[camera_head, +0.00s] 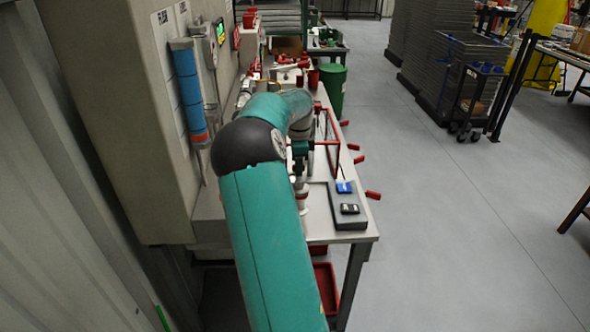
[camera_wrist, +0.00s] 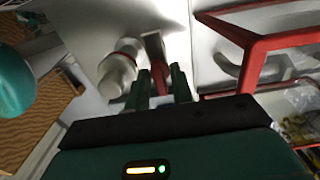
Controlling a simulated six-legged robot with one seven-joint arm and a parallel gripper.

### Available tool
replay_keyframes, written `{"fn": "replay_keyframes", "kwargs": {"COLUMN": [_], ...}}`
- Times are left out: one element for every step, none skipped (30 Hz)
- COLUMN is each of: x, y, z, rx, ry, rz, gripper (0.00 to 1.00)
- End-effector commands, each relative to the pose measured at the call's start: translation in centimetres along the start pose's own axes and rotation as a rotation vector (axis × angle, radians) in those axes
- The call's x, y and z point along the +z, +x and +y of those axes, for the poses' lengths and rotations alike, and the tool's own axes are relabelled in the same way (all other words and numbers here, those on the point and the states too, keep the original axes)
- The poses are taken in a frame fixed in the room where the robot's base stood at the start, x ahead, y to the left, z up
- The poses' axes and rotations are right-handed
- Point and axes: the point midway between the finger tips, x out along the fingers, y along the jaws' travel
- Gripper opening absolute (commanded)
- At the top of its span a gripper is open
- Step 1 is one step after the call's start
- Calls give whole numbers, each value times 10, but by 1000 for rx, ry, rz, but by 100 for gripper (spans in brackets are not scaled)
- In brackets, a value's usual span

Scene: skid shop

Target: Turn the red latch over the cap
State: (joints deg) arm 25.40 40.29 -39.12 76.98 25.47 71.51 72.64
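In the wrist view, the red latch (camera_wrist: 158,72) is a narrow red piece with a pale top, standing between the two dark green fingers of my gripper (camera_wrist: 162,80). The fingers are apart, with the latch filling most of the gap; I cannot tell whether they press on it. A pale round fitting with a reddish ring, likely the cap (camera_wrist: 117,72), is just left of the latch. The latch does not appear to lie across it. In the head view, my arm hides most of this spot on the bench.
A red frame (camera_wrist: 262,45) stands close to the right of my gripper; it also shows in the head view (camera_head: 336,143). A grey tray (camera_head: 346,222) with blue and black items lies on the bench (camera_head: 318,232). A wall panel stands left.

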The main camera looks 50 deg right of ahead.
Motion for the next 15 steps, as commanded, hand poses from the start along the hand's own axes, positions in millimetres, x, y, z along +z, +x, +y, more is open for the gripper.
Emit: {"fn": "replay_keyframes", "kwargs": {"x": [0,0,1,1,0,1,1,1,1,1,1,1,1,1,1], "y": [0,0,0,0,0,0,0,0,0,0,0,0,0,0,0], "z": [0,0,0,0,0,0,0,0,0,0,0,0,0,0,0], "rx": [0,0,0,0,0,1,1,1,1,1,1,1,1,1,1], "ry": [-21,-45,-84,-114,-140,-168,-181,-188,-191,-191,-190,-190,-190,-192,-204], "rz": [-1,-1,-2,-2,-2,-2,-2,-1,-1,-1,-1,-1,-1,-1,-1], "gripper": [11,11,11,11,11,11,11,11,11,11,11,11,11,11,11]}}
